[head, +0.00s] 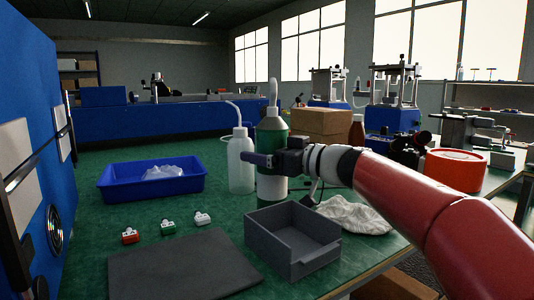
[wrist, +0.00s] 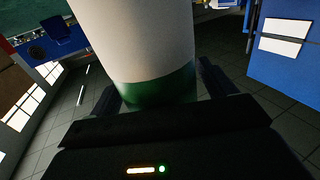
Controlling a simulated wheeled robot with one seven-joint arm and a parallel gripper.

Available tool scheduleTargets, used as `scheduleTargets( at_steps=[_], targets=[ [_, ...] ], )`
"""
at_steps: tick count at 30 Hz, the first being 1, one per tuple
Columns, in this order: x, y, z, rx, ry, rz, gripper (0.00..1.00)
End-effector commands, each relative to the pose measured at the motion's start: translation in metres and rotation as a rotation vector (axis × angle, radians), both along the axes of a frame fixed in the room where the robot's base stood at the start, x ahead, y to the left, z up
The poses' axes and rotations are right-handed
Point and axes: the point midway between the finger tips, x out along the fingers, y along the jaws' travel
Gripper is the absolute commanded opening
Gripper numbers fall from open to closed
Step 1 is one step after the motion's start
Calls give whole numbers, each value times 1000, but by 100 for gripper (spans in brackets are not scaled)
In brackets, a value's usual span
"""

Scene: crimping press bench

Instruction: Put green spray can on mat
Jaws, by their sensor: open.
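The green spray can (head: 272,137), green with a white lower part and a pale nozzle, stands upright on the green bench, partly hidden by my gripper. My gripper (head: 258,160) reaches in from the right at the can's mid-height. In the wrist view the can's white and green body (wrist: 140,50) lies between the two fingers of my open gripper (wrist: 160,90). I cannot tell whether the fingers touch it. The dark grey mat (head: 180,267) lies flat and bare at the bench's front.
A white wash bottle (head: 240,163) stands close left of the can. A grey open bin (head: 292,242) sits between the can and the front edge, right of the mat. A crumpled cloth (head: 352,215), blue tray (head: 150,186), cardboard boxes (head: 320,124) and several small clips are nearby.

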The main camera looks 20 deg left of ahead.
Motion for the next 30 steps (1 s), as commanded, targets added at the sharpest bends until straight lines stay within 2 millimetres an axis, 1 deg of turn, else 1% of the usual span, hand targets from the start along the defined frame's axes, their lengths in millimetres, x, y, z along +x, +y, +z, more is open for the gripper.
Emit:
scheduleTargets(
  at_steps=[6,8,11,18,21,25,30],
  targets=[
    [0,0,4,1,0,0,83],
    [-2,-7,3,0,0,-2,83],
    [-7,-22,3,0,-1,-4,83],
    [-23,-72,4,0,-1,-4,83],
    [-29,-90,3,0,0,-4,83],
    [-34,-106,3,0,0,-2,83],
    [-37,-114,3,0,0,0,83]
  ],
)
